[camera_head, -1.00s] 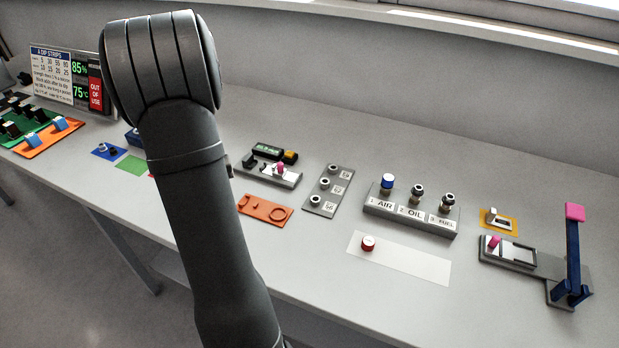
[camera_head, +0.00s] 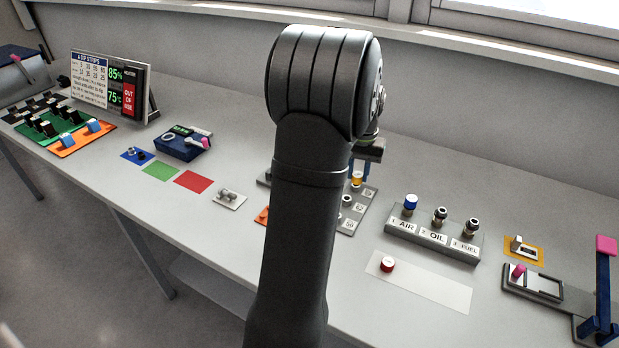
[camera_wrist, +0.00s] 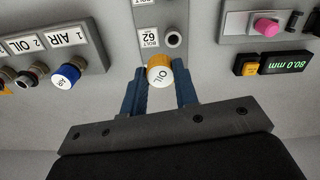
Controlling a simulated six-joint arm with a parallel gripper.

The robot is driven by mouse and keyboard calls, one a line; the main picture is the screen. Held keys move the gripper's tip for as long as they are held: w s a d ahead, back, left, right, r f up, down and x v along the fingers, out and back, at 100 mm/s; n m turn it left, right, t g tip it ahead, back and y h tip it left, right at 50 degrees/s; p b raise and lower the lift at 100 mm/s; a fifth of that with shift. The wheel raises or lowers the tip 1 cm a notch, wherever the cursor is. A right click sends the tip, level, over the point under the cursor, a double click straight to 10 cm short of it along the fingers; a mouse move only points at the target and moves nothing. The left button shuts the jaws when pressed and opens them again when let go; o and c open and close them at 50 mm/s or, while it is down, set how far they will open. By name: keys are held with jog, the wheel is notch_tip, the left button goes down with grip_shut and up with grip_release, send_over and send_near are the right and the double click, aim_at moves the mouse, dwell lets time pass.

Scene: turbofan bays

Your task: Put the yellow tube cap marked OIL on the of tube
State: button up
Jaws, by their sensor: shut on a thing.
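The yellow cap (camera_wrist: 158,75) has a white top marked OIL. It sits between the two blue fingers of my gripper (camera_wrist: 162,88), which is shut on it. In the head view the yellow cap (camera_head: 356,178) shows just below my gripper, over the grey plate with sockets. The OIL tube (camera_head: 440,216) stands open and upright in the middle of the grey rack (camera_head: 408,240), to the right of my gripper. The AIR tube beside it wears a blue cap (camera_head: 410,203); the FUEL tube (camera_head: 472,227) is bare.
A red cap (camera_head: 387,265) sits on a white sheet (camera_head: 440,290) in front of the rack. The socket plate (camera_head: 350,222) is partly hidden by my arm. A digital gauge (camera_wrist: 275,63) lies right in the wrist view. A blue-lever device (camera_head: 604,290) stands far right.

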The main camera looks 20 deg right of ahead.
jog(key=s+d+r+m, duration=0.3)
jog(key=s+d, duration=0.4)
jog(key=d, duration=0.3)
notch_tip(320, 180, up, 2)
jog(key=r+m, duration=0.1)
jog(key=m, duration=0.1)
send_over(442, 210)
jog(key=shift+s+f, duration=0.1)
jog(key=shift+f, duration=2.9)
jog(key=shift+f, duration=1.25)
jog(key=o, duration=1.4)
jog(key=shift+r, duration=0.1)
jog(key=shift+r, duration=3.45)
jog(key=shift+f, duration=0.1)
